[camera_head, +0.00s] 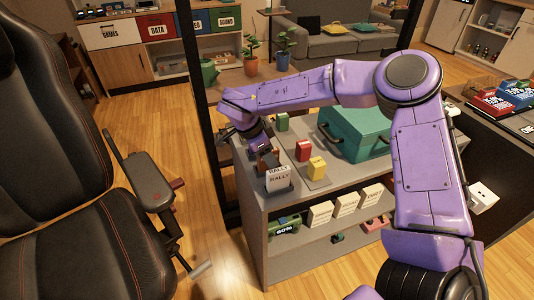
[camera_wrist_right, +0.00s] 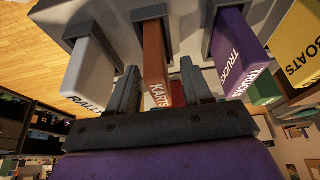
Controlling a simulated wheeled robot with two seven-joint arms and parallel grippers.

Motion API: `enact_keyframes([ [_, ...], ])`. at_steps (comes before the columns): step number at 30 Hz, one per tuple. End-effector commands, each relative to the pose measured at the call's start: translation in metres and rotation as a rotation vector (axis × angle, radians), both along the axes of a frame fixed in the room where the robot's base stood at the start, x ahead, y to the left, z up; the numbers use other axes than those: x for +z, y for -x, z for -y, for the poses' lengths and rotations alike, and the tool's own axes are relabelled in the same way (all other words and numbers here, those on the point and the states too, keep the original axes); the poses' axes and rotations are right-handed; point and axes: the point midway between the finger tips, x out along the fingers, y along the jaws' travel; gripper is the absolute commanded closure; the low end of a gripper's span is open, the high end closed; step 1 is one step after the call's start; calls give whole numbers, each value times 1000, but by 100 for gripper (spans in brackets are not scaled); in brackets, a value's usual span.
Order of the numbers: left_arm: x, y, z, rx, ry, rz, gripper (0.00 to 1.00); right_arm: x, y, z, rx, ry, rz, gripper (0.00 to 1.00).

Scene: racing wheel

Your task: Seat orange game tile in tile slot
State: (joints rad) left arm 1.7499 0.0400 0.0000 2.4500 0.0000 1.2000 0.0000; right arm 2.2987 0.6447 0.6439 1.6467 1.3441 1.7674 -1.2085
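The orange game tile (camera_wrist_right: 156,62), lettered KARTS, stands with its far end at a dark-rimmed tile slot (camera_wrist_right: 150,13) in the wrist view. In the head view only a small part of the tile (camera_head: 268,160) shows behind the white RALLY tile (camera_head: 278,178). My right gripper (camera_wrist_right: 160,90) has its fingers on both sides of the orange tile, with narrow gaps visible, so it looks open around it. In the head view this gripper (camera_head: 263,150) is over the left end of the shelf top. How deep the tile sits is hard to tell. My left gripper is out of view.
The RALLY tile (camera_wrist_right: 92,75) and the purple TRUCKS tile (camera_wrist_right: 236,52) flank the orange one closely. A yellow BOATS tile (camera_wrist_right: 293,45) is farther right. Red (camera_head: 303,151), yellow (camera_head: 317,168) and green (camera_head: 283,122) blocks and a teal case (camera_head: 355,132) stand on the shelf unit.

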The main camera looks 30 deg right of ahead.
Motion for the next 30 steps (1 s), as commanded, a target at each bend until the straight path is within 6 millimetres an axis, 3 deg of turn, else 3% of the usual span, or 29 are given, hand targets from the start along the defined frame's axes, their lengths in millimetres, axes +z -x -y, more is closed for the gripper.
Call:
enact_keyframes([
  [9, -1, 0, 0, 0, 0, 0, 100, 4, 0, 0, -1, 0, 2, 51],
  [11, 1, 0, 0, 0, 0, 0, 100, 12, -1, -3, 0, 1, 3, 51],
  [21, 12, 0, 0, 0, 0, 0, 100, 90, -9, -34, 0, 2, 3, 51],
  [25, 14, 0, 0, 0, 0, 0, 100, 108, -11, -42, 0, 1, 2, 51],
  [30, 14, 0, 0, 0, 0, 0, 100, 115, -11, -45, 0, 0, -1, 51],
])
